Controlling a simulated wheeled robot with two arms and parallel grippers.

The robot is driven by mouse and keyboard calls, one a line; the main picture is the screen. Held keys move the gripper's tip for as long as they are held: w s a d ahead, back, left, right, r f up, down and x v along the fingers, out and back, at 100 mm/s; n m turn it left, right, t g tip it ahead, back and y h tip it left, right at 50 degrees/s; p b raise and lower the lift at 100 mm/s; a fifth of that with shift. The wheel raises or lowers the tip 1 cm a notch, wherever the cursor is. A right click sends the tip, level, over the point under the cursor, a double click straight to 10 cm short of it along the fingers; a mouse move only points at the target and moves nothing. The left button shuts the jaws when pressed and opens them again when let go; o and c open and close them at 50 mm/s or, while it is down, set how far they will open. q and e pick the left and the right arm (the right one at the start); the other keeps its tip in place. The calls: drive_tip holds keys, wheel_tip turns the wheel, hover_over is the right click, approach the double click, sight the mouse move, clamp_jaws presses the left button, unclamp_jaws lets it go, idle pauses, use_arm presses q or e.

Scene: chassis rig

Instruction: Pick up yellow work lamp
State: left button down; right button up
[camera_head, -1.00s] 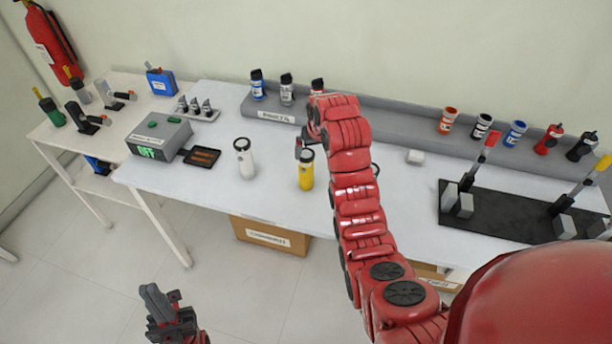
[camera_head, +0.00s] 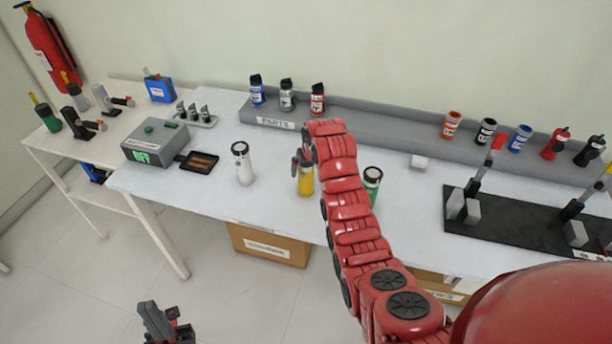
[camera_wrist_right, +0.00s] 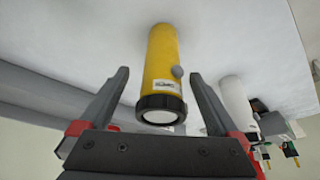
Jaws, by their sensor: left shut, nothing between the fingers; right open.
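The yellow work lamp (camera_head: 306,180) stands upright on the white table (camera_head: 215,205), with its top partly hidden by my right gripper (camera_head: 301,160) in the head view. In the right wrist view the lamp (camera_wrist_right: 162,65) lies between the two open fingers of my right gripper (camera_wrist_right: 160,95), its black-rimmed end towards the palm. Gaps show between the lamp and both fingers. My left gripper (camera_head: 158,322) is low in front of the table, over the floor, shut and empty.
A white lamp (camera_head: 243,165) stands left of the yellow one, a green one (camera_head: 371,182) to the right beside my arm. A grey box with a green display (camera_head: 155,143) and a black tray (camera_head: 197,161) lie further left. A grey parts shelf (camera_head: 385,138) runs along the back.

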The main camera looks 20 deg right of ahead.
drive_tip(key=p+x, duration=0.1)
drive_tip(key=x, duration=0.1)
drive_tip(key=shift+w+a+f+p, duration=0.15)
drive_tip(key=shift+w+f+p, duration=0.1)
drive_tip(key=shift+p, duration=0.1)
drive_tip(key=shift+x, duration=0.8)
clamp_jaws()
